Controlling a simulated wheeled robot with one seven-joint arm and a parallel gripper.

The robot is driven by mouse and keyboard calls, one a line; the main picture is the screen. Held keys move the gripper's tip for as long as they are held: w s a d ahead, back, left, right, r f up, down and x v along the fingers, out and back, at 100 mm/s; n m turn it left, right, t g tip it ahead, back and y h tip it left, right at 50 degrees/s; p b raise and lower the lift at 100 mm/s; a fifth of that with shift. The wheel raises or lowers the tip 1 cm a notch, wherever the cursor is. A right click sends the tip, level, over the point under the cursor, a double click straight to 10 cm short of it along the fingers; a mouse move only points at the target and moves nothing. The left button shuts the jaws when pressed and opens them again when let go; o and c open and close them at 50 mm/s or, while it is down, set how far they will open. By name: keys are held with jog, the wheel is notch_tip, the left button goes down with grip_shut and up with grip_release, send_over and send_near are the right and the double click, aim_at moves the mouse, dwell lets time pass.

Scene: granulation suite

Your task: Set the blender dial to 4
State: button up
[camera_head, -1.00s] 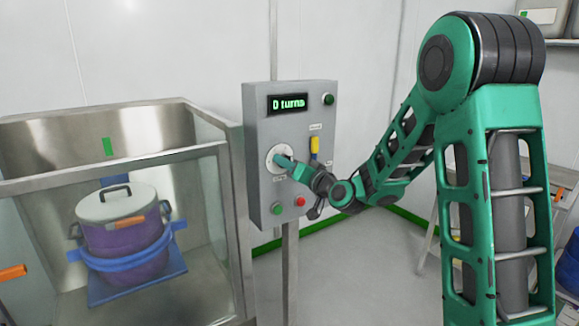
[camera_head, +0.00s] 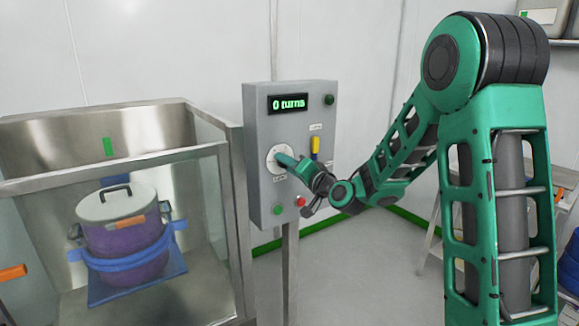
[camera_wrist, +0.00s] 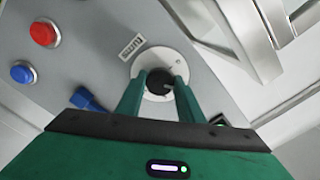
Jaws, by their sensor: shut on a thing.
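The blender dial (camera_wrist: 160,82) is a black knob on a round white plate, seen between my fingertips in the wrist view. My gripper (camera_wrist: 153,84) is shut on the knob, one green finger on each side. In the head view the dial's white plate (camera_head: 270,158) sits on the front of the grey control box, and my gripper (camera_head: 284,161) reaches it from the right and hides most of the knob. The display (camera_head: 288,104) above reads "0 turns". The number the dial points at is too small to read.
A glass-fronted metal enclosure (camera_head: 120,160) stands to the left, with a strapped purple drum (camera_head: 124,222) inside.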

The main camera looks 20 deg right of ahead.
jog(key=shift+w+d, duration=0.1)
jog(key=shift+d, duration=0.3)
jog(key=o, duration=1.1)
jog(key=shift+c, duration=0.2)
jog(key=shift+a, duration=0.2)
jog(key=v, duration=1)
jog(key=shift+s+d, duration=0.15)
jog(key=shift+s, duration=0.2)
